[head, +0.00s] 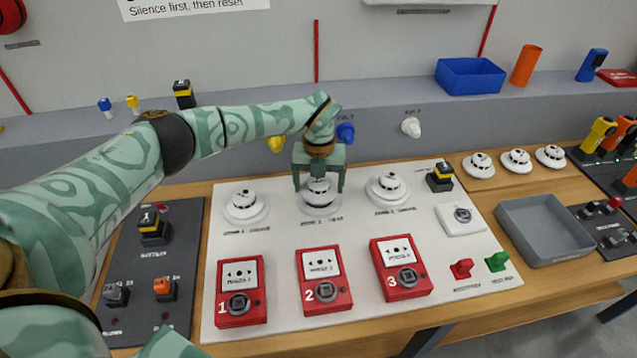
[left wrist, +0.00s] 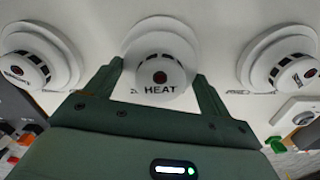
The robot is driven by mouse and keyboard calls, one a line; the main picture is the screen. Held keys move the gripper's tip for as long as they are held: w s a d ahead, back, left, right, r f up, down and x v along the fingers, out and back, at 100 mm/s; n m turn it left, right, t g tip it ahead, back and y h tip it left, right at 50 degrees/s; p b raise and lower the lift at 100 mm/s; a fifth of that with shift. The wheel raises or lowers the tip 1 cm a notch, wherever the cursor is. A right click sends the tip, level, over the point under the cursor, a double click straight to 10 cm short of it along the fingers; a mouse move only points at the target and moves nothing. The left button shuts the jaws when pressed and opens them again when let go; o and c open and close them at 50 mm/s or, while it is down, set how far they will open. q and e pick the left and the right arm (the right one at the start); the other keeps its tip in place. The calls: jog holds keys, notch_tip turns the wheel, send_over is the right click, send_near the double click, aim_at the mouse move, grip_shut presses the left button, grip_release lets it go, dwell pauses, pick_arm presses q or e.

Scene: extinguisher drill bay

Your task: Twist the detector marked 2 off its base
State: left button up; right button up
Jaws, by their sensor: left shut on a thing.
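The middle detector (head: 318,195) is a white round one on a base on the white panel (head: 270,250), above the red call point marked 2 (head: 323,281). My left gripper (head: 319,189) reaches down over it from above and is shut on its sides. In the left wrist view the detector (left wrist: 160,75) shows the word HEAT and a dark red spot, between the two green fingers. It sits at its base; I cannot tell whether it has turned.
Similar detectors stand left (head: 245,205) and right (head: 387,190) of it, close to the gripper. Red call points line the panel's front. A grey tray (head: 543,228) at the right is empty. Three spare detectors (head: 516,161) lie behind it.

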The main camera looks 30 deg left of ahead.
pick_arm(q)
jog(key=shift+r+p, duration=1.6)
jog(key=shift+r, duration=0.45)
